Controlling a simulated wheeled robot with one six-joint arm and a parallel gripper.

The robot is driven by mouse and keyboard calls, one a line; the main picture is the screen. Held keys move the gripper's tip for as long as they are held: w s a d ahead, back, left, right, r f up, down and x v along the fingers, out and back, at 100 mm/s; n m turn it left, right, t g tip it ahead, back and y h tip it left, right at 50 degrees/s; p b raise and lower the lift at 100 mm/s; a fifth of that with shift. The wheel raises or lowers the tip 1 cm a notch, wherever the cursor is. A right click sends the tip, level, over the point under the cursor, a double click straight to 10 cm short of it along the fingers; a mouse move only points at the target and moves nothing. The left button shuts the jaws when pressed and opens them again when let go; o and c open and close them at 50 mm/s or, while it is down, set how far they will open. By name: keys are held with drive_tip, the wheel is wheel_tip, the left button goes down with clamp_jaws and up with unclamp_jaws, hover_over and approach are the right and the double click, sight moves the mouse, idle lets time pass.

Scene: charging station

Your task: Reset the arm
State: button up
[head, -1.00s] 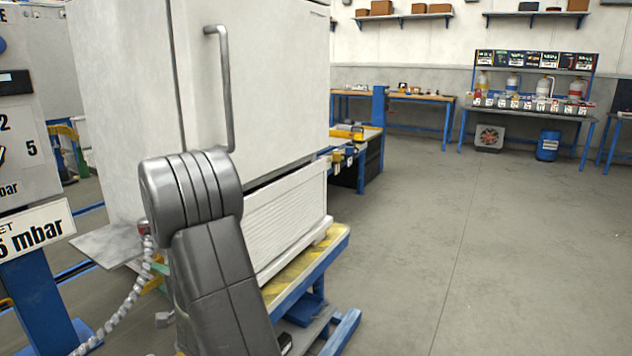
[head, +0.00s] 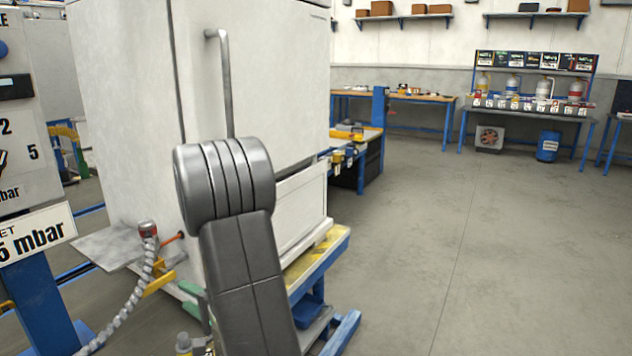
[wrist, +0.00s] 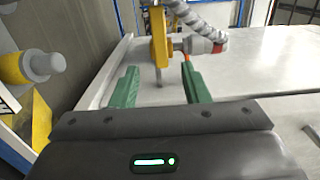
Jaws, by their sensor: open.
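My gripper (wrist: 160,90) shows in the wrist view with its two green fingers apart and nothing between them. Beyond the fingertips are a yellow fitting (wrist: 158,38) and a grey ribbed hose (wrist: 190,14) with a red-and-grey end. I cannot tell whether the fingers touch them. In the head view my grey arm stands in front of the white cabinet. Green finger parts show low beside my arm, partly hidden by it. The hose (head: 136,296) rises to a red-topped connector (head: 148,230) near a metal shelf plate.
The white cabinet (head: 120,120) with a vertical handle (head: 226,90) stands on a blue stand (head: 335,275). A gauge panel marked "mbar" (head: 30,235) is at the left. Workbenches (head: 420,100) line the back. The floor (head: 480,240) at the right is clear.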

sight(165, 284)
drive_tip(key=x, duration=1)
drive_tip(key=shift+w+a+b, duration=0.1)
drive_tip(key=shift+b, duration=0.3)
drive_tip(key=shift+w+a+f, duration=0.15)
drive_tip(key=shift+a, duration=0.15)
drive_tip(key=shift+d+f+n+b, duration=0.1)
drive_tip(key=shift+f+n+b, duration=0.1)
drive_tip(key=shift+n, duration=0.65)
drive_tip(key=shift+d+f+n+b, duration=0.1)
drive_tip(key=shift+n+b, duration=0.05)
drive_tip(key=shift+n, duration=0.7)
